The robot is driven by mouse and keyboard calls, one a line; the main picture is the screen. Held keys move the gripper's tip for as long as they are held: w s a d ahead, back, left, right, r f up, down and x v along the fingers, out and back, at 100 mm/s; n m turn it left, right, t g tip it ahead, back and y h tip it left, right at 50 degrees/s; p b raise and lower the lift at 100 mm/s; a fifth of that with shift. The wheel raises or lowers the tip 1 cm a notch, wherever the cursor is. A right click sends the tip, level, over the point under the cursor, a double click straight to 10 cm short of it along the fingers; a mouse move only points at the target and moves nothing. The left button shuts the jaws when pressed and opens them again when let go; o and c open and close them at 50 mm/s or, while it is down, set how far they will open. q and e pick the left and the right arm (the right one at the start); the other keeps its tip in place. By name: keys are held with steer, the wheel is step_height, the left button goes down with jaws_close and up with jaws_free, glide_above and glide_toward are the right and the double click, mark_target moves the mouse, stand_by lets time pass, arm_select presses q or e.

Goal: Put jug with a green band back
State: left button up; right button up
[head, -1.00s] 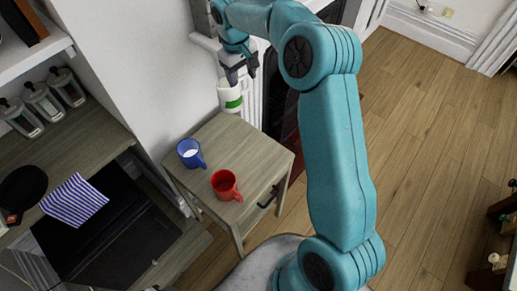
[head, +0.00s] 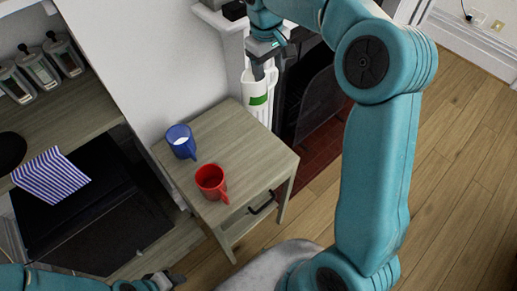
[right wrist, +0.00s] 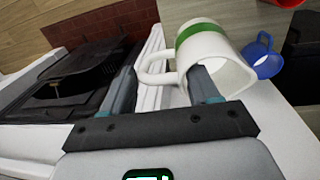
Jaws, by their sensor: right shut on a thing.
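The white jug with a green band (head: 258,101) hangs from my right gripper (head: 264,70) in the head view, near the white wall and beyond the small wooden table's back edge. In the right wrist view the jug (right wrist: 205,42) is tilted, its handle lying between the two fingers of my right gripper (right wrist: 162,86), with one finger against the jug's rim. That gripper is shut on the jug, apparently by the handle. My left gripper (head: 162,281) shows small at the bottom edge of the head view; its jaw opening is unclear.
The small wooden table (head: 250,152) carries a blue mug (head: 181,142) with white contents and a red mug (head: 211,182). Its right part is bare. A dark fireplace (head: 318,95) stands behind it to the right. Shelves with bottles (head: 38,75) and a striped cloth (head: 50,177) are at left.

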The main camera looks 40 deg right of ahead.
steer(key=shift+a+f+b, duration=0.2)
steer(key=shift+f+b, duration=0.1)
steer(key=shift+b, duration=0.3)
steer(key=shift+a+f, duration=0.15)
steer(key=shift+f, duration=0.1)
step_height(320, 180, down, 20)
steer(key=shift+w+a+r+b, duration=0.1)
steer(key=shift+b, duration=0.95)
steer(key=shift+f, duration=0.2)
steer(key=o, duration=1.5)
steer(key=shift+c, duration=0.2)
steer(key=shift+r, duration=0.1)
